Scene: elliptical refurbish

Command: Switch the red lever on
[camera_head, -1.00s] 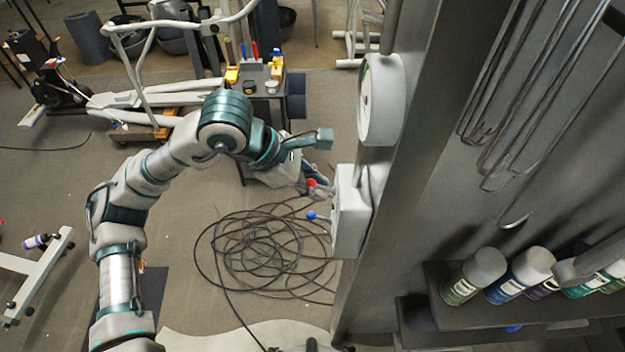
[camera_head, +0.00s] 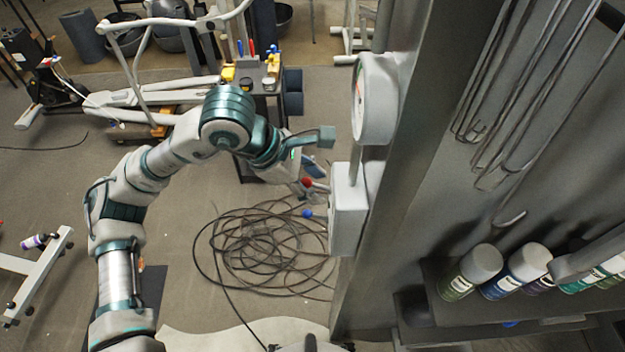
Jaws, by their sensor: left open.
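The red lever (camera_head: 307,182) shows as a small red knob on the left side of a pale grey box (camera_head: 347,222) fixed to the grey post. A blue knob (camera_head: 307,213) sits just below it on the same side. My left gripper (camera_head: 314,168) is at the end of my left arm, just above and very close to the red knob. Its fingers are small and partly hidden by the wrist, and it is open. I cannot tell whether it touches the lever. My right gripper does not show.
A round gauge (camera_head: 375,98) is mounted above the box. A coil of black cable (camera_head: 265,250) lies on the floor below. Spray cans (camera_head: 473,270) stand on a shelf at the right, under hanging metal hooks (camera_head: 510,217). A tool cart (camera_head: 262,92) stands behind my arm.

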